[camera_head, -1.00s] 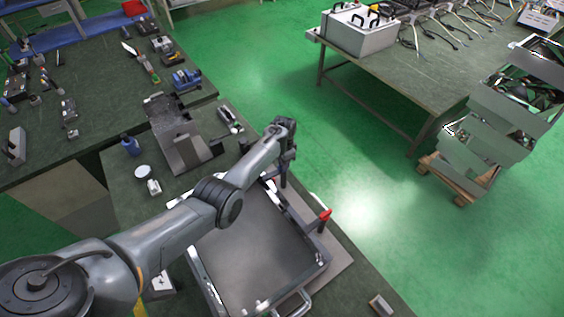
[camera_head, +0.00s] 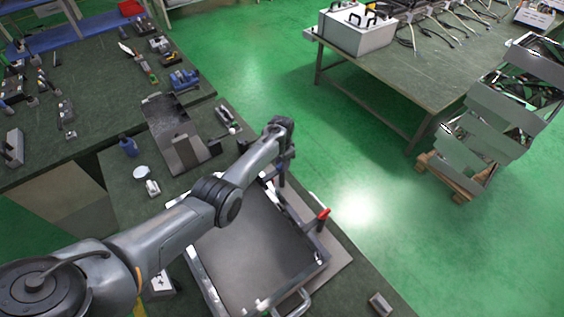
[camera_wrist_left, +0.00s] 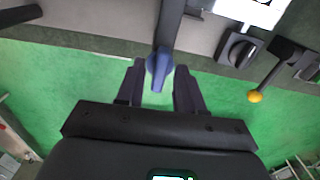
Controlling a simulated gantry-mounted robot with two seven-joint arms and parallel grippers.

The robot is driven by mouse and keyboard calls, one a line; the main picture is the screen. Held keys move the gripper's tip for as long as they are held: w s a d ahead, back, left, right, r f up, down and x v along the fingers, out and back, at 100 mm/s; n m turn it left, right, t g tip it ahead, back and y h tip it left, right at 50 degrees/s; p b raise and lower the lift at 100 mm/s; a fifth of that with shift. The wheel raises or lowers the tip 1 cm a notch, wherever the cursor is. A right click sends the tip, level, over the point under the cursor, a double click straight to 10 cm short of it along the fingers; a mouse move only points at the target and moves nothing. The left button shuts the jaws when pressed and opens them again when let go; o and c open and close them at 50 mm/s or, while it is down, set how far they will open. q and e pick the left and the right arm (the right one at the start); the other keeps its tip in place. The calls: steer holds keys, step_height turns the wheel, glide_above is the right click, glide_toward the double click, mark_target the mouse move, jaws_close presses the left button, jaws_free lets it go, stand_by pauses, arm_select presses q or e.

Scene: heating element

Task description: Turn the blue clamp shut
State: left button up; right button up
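The blue clamp (camera_wrist_left: 159,68) shows in the left wrist view as a blue handle end on a dark grey bar, at the edge of a grey plate. My left gripper (camera_wrist_left: 160,90) has its two dark fingers apart, one on each side of the blue end, with a gap visible on both sides. In the head view my left gripper (camera_head: 281,178) points down at the far edge of a grey metal tray (camera_head: 322,262). The blue clamp is hidden there behind my gripper and arm. My right gripper is in neither view.
A red-handled clamp (camera_head: 322,214) stands on the tray's right edge. In the left wrist view a black knob (camera_wrist_left: 238,50) and a lever with a yellow ball (camera_wrist_left: 255,97) lie right of the blue clamp. Green floor is free beyond the table edge.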

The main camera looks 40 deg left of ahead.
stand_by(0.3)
arm_select(q)
steer(key=shift+r, duration=0.3)
step_height(320, 180, up, 10)
steer(key=p, duration=0.1)
stand_by(0.6)
